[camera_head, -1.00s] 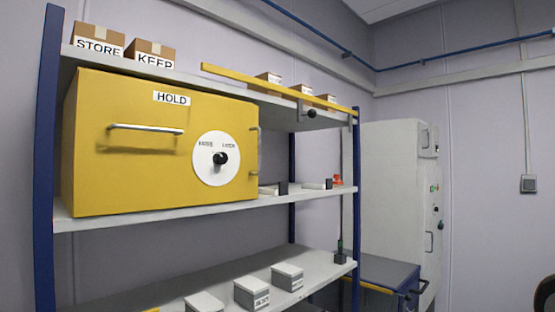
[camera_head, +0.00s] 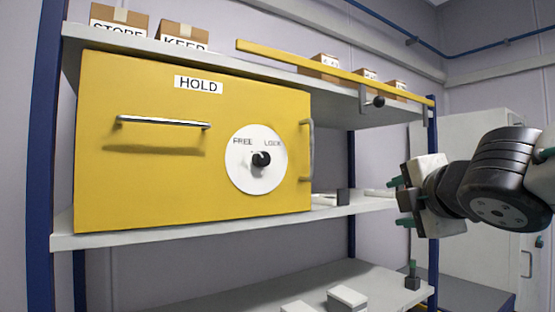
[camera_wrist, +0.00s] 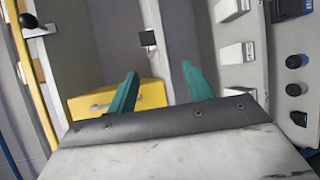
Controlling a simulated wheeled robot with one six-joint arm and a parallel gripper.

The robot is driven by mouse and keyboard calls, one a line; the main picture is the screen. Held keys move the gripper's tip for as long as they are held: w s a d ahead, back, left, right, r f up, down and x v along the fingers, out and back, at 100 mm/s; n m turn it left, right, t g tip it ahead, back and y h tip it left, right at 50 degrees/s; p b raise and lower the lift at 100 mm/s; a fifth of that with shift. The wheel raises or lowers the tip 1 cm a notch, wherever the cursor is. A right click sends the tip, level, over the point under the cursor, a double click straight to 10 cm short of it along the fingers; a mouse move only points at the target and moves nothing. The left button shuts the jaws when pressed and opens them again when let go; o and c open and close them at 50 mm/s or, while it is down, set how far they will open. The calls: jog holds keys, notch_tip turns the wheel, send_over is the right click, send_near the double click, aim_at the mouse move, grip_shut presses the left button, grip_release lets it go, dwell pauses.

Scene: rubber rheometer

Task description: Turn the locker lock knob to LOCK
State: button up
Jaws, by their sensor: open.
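The yellow locker (camera_head: 110,180) marked HOLD stands on the middle shelf at the left in the head view. Its lock knob is a black knob (camera_head: 261,159) at the centre of a white round dial (camera_head: 240,179). The dial reads FREE at upper left and LOCK at upper right. My gripper (camera_head: 396,201) is to the right of the locker, well apart from the knob. In the wrist view, its two green fingers (camera_wrist: 160,90) are spread with nothing between them. The knob does not clearly show in the wrist view.
A chrome handle (camera_head: 165,122) sticks out from the locker front, and a grey vertical handle (camera_head: 309,150) is at its right edge. A yellow bar (camera_head: 330,68) with a black ball knob (camera_head: 378,101) crosses the upper shelf. Small boxes (camera_head: 347,298) stand on the lower shelf. A blue post (camera_head: 45,170) is at left.

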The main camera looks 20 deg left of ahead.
jog(key=a+r+n+y, duration=0.4)
jog(key=a+n, duration=0.2)
jog(key=a, duration=0.2)
jog(key=n+g+y, duration=0.3)
jog(key=n+y, duration=0.2)
jog(key=n, duration=0.2)
send_near(265, 159)
jog(key=w, duration=0.1)
jog(key=shift+n+g, duration=0.3)
jog(key=shift+n, duration=0.1)
jog(key=x, duration=0.7)
jog(key=shift+s+a+r, duration=0.15)
jog(key=shift+r, duration=0.05)
jog(key=shift+w+a, duration=0.3)
jog(key=shift+a, duration=0.05)
jog(key=c, duration=1)
